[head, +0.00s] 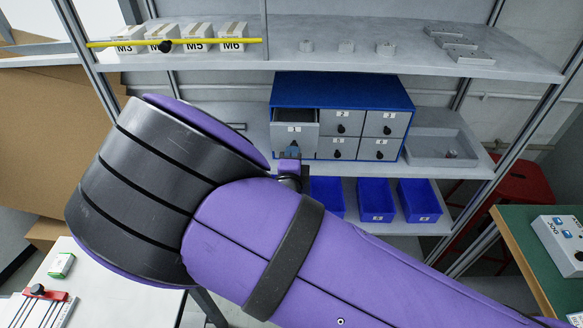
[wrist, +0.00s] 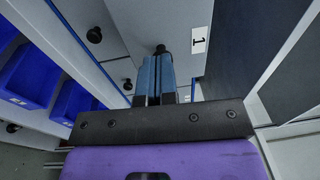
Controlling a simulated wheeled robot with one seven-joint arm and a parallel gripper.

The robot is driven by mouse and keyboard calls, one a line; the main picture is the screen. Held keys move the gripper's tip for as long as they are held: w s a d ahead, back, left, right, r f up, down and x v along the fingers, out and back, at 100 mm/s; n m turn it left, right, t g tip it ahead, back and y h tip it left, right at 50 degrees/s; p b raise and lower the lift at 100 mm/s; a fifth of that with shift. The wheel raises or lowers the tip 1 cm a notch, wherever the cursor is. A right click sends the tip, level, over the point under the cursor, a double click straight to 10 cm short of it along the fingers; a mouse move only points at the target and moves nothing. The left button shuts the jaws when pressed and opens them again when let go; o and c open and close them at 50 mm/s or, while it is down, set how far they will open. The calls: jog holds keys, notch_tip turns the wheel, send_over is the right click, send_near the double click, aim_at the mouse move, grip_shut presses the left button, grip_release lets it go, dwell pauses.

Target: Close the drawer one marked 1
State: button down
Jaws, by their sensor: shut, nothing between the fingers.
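Drawer one (head: 310,134) is the top left drawer of the blue cabinet (head: 345,86). It is pulled out, with its open top showing in the head view. Its grey front, with the label 1 (wrist: 199,41), also fills the upper middle of the wrist view. Its black knob (wrist: 160,49) shows just beyond my fingertips. My gripper (head: 293,152) is shut and empty, in front of the lower part of the drawer front. The blue fingers (wrist: 154,75) lie together, pointing at the front near the knob. I cannot tell whether they touch it.
The other drawers, such as drawer 2 (head: 342,122), look shut. Blue bins (head: 375,200) stand on the shelf below. A grey tray (head: 440,146) sits right of the cabinet. A green-topped table (head: 520,245) stands at the right. My arm hides much of the lower middle.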

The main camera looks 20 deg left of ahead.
aim_at(293, 133)
jog(key=w, duration=0.2)
jog(key=w+a, duration=0.1)
jog(key=w, duration=0.4)
jog(key=shift+w+a, duration=0.3)
jog(key=shift+a, duration=0.1)
jog(key=shift+w+a+r, duration=0.1)
jog(key=shift+w+r, duration=0.05)
jog(key=shift+w, duration=0.15)
jog(key=shift+r, duration=0.1)
